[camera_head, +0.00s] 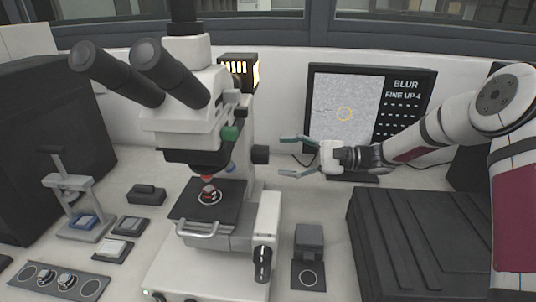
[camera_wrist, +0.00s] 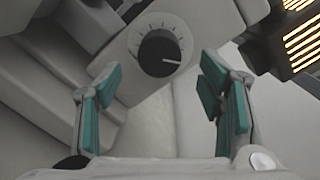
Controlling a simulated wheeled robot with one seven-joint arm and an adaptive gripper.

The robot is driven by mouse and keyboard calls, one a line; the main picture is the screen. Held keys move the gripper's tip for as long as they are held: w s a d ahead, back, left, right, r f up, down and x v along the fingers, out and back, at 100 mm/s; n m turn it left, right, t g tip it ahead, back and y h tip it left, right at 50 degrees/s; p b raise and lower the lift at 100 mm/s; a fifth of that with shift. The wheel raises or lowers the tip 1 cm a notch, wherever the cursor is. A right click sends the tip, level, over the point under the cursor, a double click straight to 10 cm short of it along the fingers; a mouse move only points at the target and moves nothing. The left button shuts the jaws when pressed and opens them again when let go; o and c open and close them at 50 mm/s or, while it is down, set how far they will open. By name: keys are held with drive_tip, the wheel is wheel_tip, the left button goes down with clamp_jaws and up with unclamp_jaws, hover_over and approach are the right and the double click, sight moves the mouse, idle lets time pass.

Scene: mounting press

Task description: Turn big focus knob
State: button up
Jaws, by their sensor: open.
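The white microscope (camera_head: 208,100) stands left of centre in the head view. A round black knob (camera_head: 260,155) sticks out of its right side. A black dial knob (camera_wrist: 159,53) with a white pointer mark and a ticked pale collar shows in the wrist view, ahead of my fingers; it appears to be the same knob. My gripper (camera_head: 289,156) is open and empty, pointing left at that knob with a small gap. In the wrist view my green-padded fingers (camera_wrist: 158,80) lie left and right, below the knob. A lower black knob (camera_head: 262,262) sits at the microscope's base.
A monitor (camera_head: 345,110) behind my gripper reads "BLUR" and "FINE UP 4". A lit lamp housing (camera_head: 238,73) stands behind the microscope. A small grey block (camera_head: 309,240) and a dark stepped box (camera_head: 420,245) occupy the right front.

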sight(268, 155)
drive_tip(key=shift+a, duration=2.7)
drive_tip(key=c, duration=1.1)
drive_tip(key=shift+c, duration=0.2)
